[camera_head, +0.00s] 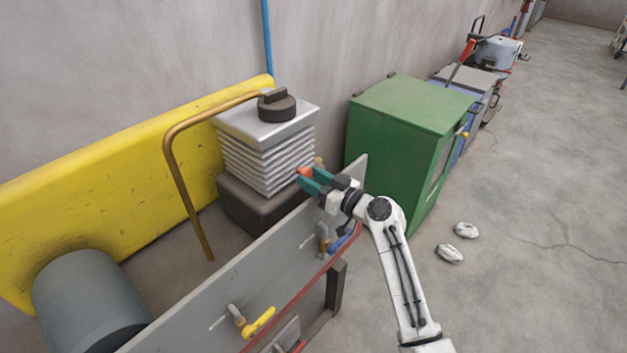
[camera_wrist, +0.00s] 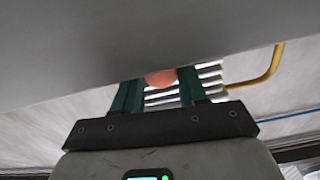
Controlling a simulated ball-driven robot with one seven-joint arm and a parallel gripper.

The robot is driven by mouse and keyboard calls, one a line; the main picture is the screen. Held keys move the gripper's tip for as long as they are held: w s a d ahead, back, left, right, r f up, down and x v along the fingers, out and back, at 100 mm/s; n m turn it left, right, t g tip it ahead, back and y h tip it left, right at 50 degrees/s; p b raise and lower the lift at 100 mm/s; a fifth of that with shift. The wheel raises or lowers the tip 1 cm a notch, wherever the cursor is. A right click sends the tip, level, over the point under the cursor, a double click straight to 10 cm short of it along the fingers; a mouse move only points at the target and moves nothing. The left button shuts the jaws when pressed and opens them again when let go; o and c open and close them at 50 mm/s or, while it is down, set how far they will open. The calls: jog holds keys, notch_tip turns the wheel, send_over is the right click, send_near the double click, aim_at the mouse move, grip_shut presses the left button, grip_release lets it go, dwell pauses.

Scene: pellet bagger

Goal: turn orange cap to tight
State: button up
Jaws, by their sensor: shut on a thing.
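The orange cap (camera_head: 305,172) shows as a small orange spot at the tips of my gripper (camera_head: 309,179), beside the finned grey block. In the wrist view the orange cap (camera_wrist: 161,77) sits between the two green fingers of my gripper (camera_wrist: 160,90), and its upper part is hidden by a grey surface. My gripper is shut on the cap. Any mark showing how far the cap is turned cannot be seen.
A finned grey block (camera_head: 268,150) with a dark knob (camera_head: 277,105) stands behind the grey panel (camera_head: 225,290). The panel carries a yellow-handled valve (camera_head: 258,322). A bent brown pipe (camera_head: 178,165) and a green cabinet (camera_head: 400,125) are close by. Open floor lies to the right.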

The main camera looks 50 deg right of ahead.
jog(key=shift+m, duration=1)
jog(key=o, duration=1.1)
jog(key=shift+c, duration=0.2)
jog(key=s+b, duration=0.3)
jog(key=s, duration=0.8)
jog(key=shift+d, duration=0.15)
